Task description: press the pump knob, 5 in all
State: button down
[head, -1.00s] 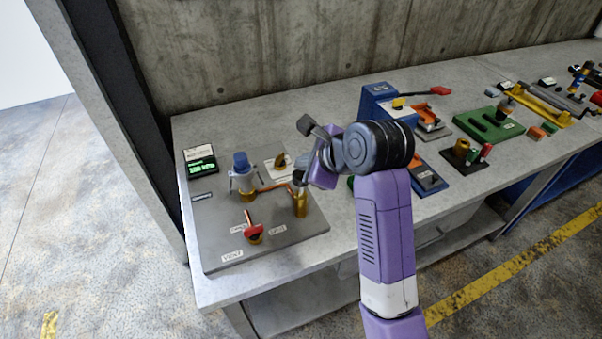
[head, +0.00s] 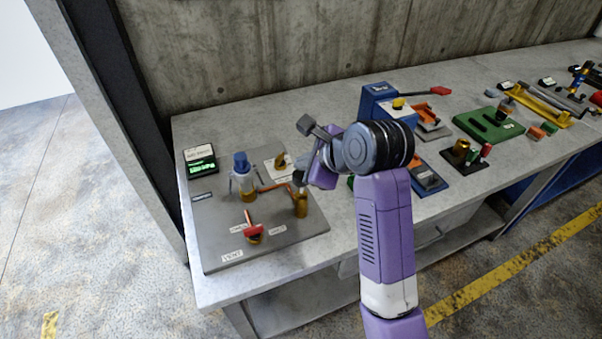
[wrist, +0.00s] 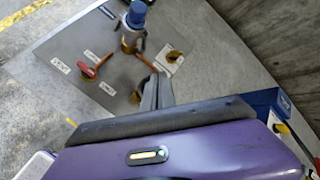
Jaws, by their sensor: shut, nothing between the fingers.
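The pump panel is a grey plate (head: 215,225) at the left end of the bench. A brass cylinder (head: 300,206) stands at its right side, joined by an orange pipe to a clear vessel with a blue cap (head: 241,162). The pump knob is not clearly distinguishable; my gripper partly hides the cylinder's top. My gripper (head: 303,179) is shut and empty, with its fingertips pointing down at or just above the brass cylinder. I cannot tell if they touch. In the wrist view the shut fingertips (wrist: 157,80) lie beside a brass part (wrist: 135,97).
A red-handled lever (head: 253,231) stands at the plate's front, and a yellow-and-black selector (head: 281,161) behind. A green-lit display (head: 201,166) sits at back left. Blue and green fixtures (head: 488,125) fill the bench to the right. A concrete wall stands behind.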

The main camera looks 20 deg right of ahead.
jog(key=shift+f, duration=0.1)
jog(key=shift+f, duration=0.3)
jog(key=shift+f+b, duration=0.6)
jog(key=shift+f, duration=1.45)
dwell(1.9)
jog(key=shift+r, duration=0.1)
jog(key=shift+r+p, duration=2.35)
jog(key=shift+p, duration=0.2)
notch_tip(320, 180, up, 3)
jog(key=p, duration=0.2)
jog(key=shift+f+p, duration=0.15)
jog(key=shift+p, duration=0.25)
jog(key=shift+r, duration=1.15)
